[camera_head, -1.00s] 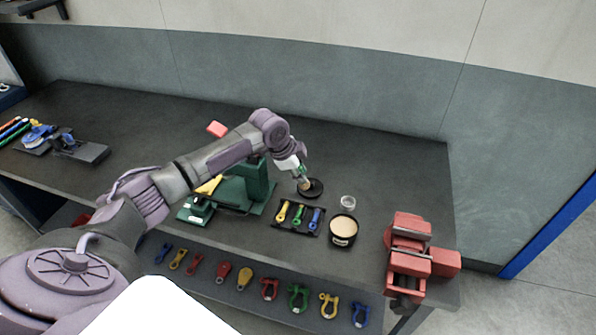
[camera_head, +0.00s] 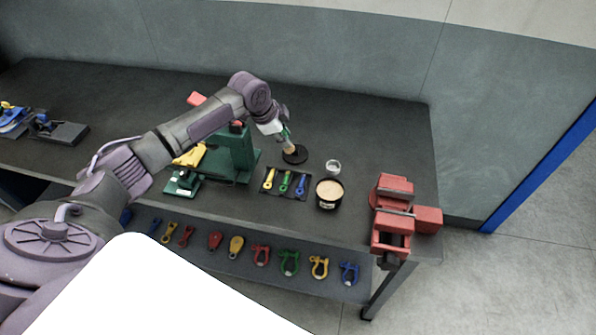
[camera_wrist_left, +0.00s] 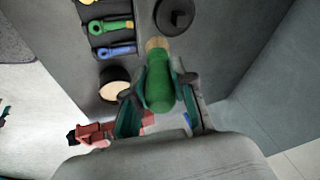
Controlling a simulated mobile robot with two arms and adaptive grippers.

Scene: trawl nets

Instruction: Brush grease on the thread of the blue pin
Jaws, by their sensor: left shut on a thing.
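The blue pin (camera_head: 301,184) lies in a small black tray beside a green pin (camera_head: 285,182) and a yellow pin (camera_head: 269,179). It also shows in the left wrist view (camera_wrist_left: 118,50). My left gripper (camera_head: 283,131) is shut on the green handle of a brush (camera_wrist_left: 160,88), with its pale bristles (camera_wrist_left: 157,44) pointing away from the jaws. In the head view the brush overlaps a round black stand (camera_head: 301,157); whether they touch is unclear. An open tub of beige grease (camera_head: 329,190) stands right of the tray. My right gripper is not in view.
A red vise (camera_head: 391,215) is at the table's right end. A green machine (camera_head: 236,155) stands left of the tray. Several shackles lie on the lower shelf (camera_head: 205,262). The back right table is clear.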

